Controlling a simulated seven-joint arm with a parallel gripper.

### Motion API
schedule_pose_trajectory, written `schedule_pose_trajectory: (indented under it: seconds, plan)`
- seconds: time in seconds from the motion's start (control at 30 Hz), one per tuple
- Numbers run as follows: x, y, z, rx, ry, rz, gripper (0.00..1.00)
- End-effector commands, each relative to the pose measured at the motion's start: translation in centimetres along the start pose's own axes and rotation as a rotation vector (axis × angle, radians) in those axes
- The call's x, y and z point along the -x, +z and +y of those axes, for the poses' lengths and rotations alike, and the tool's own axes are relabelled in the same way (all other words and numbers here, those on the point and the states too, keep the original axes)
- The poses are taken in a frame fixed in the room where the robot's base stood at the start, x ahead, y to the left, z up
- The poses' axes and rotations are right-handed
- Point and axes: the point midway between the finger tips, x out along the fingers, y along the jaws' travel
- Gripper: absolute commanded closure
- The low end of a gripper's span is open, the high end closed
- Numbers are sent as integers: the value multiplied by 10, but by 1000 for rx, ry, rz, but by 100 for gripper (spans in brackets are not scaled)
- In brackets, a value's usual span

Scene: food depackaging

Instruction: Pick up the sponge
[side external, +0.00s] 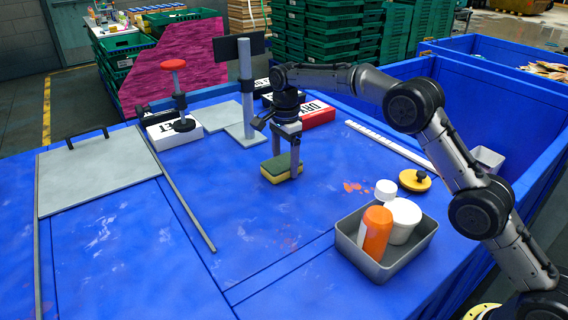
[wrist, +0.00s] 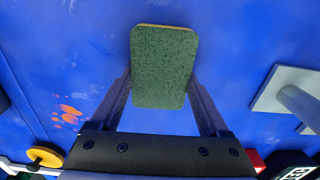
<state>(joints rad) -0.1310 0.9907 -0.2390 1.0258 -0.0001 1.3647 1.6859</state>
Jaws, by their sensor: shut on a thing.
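The sponge (side external: 281,172) has a green top and a yellow underside. It is at the middle of the blue table, directly below my gripper (side external: 287,152). In the wrist view, the green face of the sponge (wrist: 163,70) fills the space between the two fingers of my gripper (wrist: 160,95). The fingers are shut on its sides. The side view does not clearly show whether the sponge touches the table or is slightly above it.
A metal tray (side external: 345,228) with an orange bottle (side external: 376,231) and white containers stands at the front right. A yellow lid (side external: 414,181) and orange stains (side external: 357,187) lie behind it. A grey stand (side external: 246,90) rises behind the sponge.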

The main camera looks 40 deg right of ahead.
Motion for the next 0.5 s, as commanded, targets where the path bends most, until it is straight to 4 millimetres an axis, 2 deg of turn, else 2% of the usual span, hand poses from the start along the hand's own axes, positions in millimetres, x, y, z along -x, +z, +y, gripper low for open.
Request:
schedule_pose_trajectory:
  seconds: [0.17,0.33,0.5]
  plan:
    - [12,0,0,0,-2,0,72]
    - [32,0,0,0,-4,0,72]
    - [53,-2,19,0,-2,0,72]
